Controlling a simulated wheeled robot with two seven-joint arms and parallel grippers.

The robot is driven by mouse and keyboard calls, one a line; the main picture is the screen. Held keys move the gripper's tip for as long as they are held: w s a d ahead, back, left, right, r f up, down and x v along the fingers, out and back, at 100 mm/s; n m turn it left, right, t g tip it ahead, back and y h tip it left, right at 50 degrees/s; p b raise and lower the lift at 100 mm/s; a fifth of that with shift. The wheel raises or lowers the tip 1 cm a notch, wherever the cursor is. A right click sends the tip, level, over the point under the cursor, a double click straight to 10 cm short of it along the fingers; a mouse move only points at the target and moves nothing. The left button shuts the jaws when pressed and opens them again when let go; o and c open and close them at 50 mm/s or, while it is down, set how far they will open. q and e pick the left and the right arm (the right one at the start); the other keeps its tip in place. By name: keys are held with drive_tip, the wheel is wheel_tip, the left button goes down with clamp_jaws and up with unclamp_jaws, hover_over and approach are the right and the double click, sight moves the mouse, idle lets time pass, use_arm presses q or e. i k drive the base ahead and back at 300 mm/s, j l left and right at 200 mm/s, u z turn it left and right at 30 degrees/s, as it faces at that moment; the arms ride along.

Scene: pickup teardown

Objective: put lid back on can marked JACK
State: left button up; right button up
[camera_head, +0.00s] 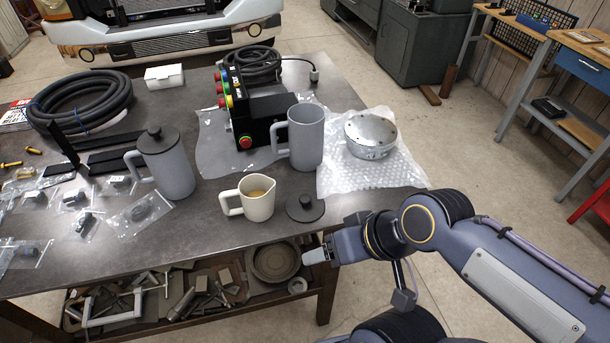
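A dark round lid (305,208) with a knob on top lies on the table near its front edge. A tall grey can (305,140) with a handle on its left side stands open behind the lid. A second grey can (170,170) stands to the left with a dark knobbed lid (157,141) on it. I cannot read the name JACK on either can. My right gripper (318,256) is low at the table's front edge, below and apart from the loose lid. Its fingers are not clear enough to tell open from shut. My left gripper is not in view.
A cream jug (257,199) with brownish liquid stands left of the loose lid. A speckled bowl (370,136) sits on bubble wrap (400,170) at the right. A black box with coloured buttons (262,118), coiled hoses (80,98) and bagged parts (140,213) occupy the back and left.

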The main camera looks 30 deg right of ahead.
sight(297, 140)
drive_tip(key=i+j+z, duration=0.15)
drive_tip(key=z, duration=0.15)
drive_tip(key=i+j+z, duration=0.15)
drive_tip(key=j+z, duration=0.15)
drive_tip(key=i+j+z, duration=0.1)
drive_tip(key=j+z, duration=0.2)
drive_tip(key=j, duration=0.15)
drive_tip(key=j+z, duration=0.3)
drive_tip(key=i+j, duration=0.05)
